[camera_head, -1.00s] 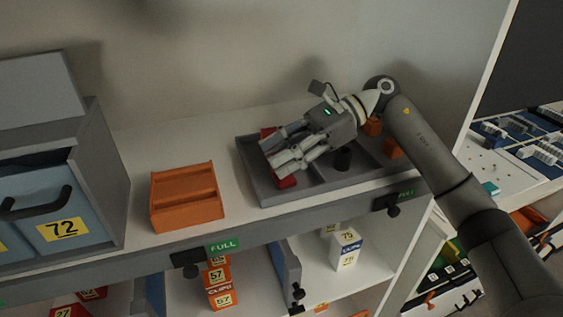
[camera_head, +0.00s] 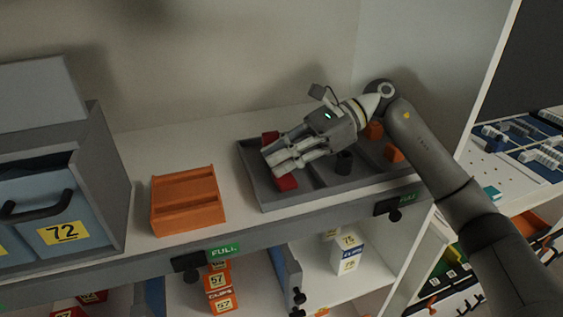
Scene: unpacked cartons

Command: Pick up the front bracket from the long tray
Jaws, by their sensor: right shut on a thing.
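The long grey tray (camera_head: 252,172) lies on the upper shelf, with compartments side by side. Its left compartment holds a red bracket at the front (camera_head: 286,183) and another red piece at the back (camera_head: 270,137). My right gripper (camera_head: 277,166) is over the left compartment, its fingers closed together at the front red bracket. The fingers cover part of that bracket, so the exact contact is hidden. Orange pieces (camera_head: 394,153) lie in the right compartment. My left gripper is not in view.
An orange slotted box (camera_head: 187,200) stands left of the tray, with bare shelf between them. A grey cabinet with a blue bin marked 72 (camera_head: 62,232) is at the far left. Green FULL labels (camera_head: 223,249) sit on the shelf edge. A wall rises behind.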

